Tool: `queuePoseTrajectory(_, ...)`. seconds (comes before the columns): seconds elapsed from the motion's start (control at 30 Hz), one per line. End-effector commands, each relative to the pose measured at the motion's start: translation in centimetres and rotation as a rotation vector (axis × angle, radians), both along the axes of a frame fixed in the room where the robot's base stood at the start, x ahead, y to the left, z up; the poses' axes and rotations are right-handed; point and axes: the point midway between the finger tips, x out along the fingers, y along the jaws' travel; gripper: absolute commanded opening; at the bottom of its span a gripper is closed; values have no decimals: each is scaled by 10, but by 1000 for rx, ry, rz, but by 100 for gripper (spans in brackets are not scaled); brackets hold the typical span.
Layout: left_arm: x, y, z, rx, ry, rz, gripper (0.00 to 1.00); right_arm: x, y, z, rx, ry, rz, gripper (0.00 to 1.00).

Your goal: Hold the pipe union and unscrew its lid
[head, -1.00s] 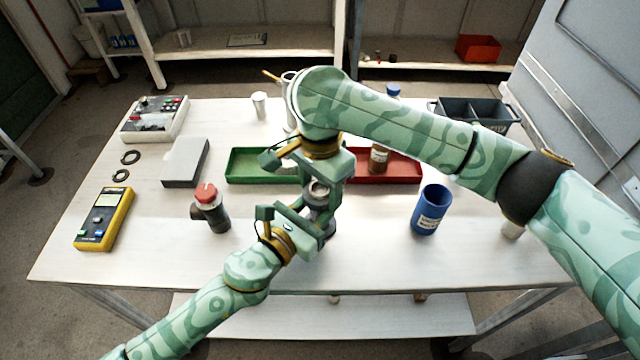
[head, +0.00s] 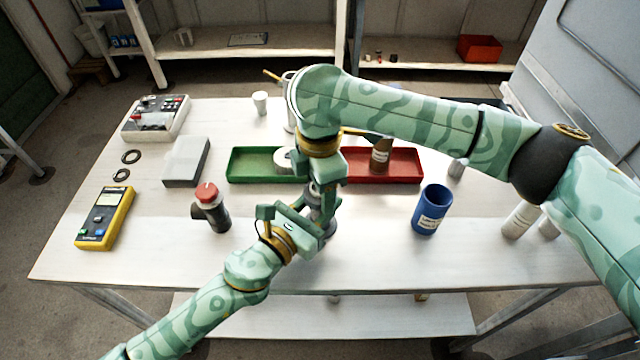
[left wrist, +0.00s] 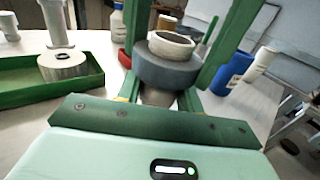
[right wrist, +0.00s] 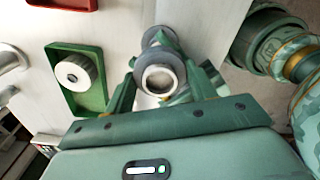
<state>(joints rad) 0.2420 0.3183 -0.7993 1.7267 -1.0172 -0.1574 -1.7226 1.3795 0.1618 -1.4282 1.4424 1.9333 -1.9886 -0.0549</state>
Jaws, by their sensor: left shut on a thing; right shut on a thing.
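The pipe union (head: 327,228) stands upright between my grippers near the middle of the table, mostly hidden in the head view. Its dark grey lid, a collar around a pale ring, shows in the left wrist view (left wrist: 167,62) and from above in the right wrist view (right wrist: 160,76). My left gripper (head: 308,226) is shut on the union's lower body from the front left. My right gripper (head: 322,190) reaches down from above and is shut on the lid. I cannot tell whether the lid's thread is loose.
Behind are a green tray (head: 240,178) holding a white disc (head: 283,161) and a red tray (head: 405,178) with a brown bottle (head: 380,158). A red-capped pipe piece (head: 210,205) stands left, a blue cup (head: 431,210) right. The front table strip is clear.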

Motion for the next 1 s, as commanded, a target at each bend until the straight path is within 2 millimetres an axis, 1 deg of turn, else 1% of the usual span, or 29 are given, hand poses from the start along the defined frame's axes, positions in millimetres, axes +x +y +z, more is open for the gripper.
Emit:
queuePoseTrajectory(0.1, -1, -1, 0, -1, -1, -2, 0, 1, -1, 0, -2, -4, 373, 28)
queuePoseTrajectory(0.27, -1, -1, 0, -1, -1, -3, 0, 1, -2, 1, -3, -4, 908, 28)
queuePoseTrajectory(0.4, -1, -1, 0, -1, 0, -4, 0, 1, -2, 1, -3, -3, 1378, 28)
queuePoseTrajectory(0.57, -1, -1, 0, -1, 0, -4, 0, 1, -2, 2, -3, -2, 1915, 28)
queuePoseTrajectory(0.6, -1, -1, 0, -1, 0, -4, 0, 1, -2, 2, -4, -2, 2050, 28)
queuePoseTrajectory(0.67, -1, -1, 0, -1, 0, -5, 0, 1, -2, 2, -2, -2, 2250, 28)
queuePoseTrajectory(0.7, -2, -1, 0, -1, 0, -5, 0, 1, -2, 2, -2, -2, 2384, 28)
queuePoseTrajectory(0.8, -2, -1, 0, -1, 0, -5, 0, 1, -2, 2, 0, 0, 2690, 28)
queuePoseTrajectory(0.9, -2, -2, 0, -1, 0, -5, 0, -2, 2, 2, 12, -8, 2949, 28)
queuePoseTrajectory(1.0, -2, -2, 0, -1, 1, -5, 0, -1, 0, 2, 9, -7, 3058, 28)
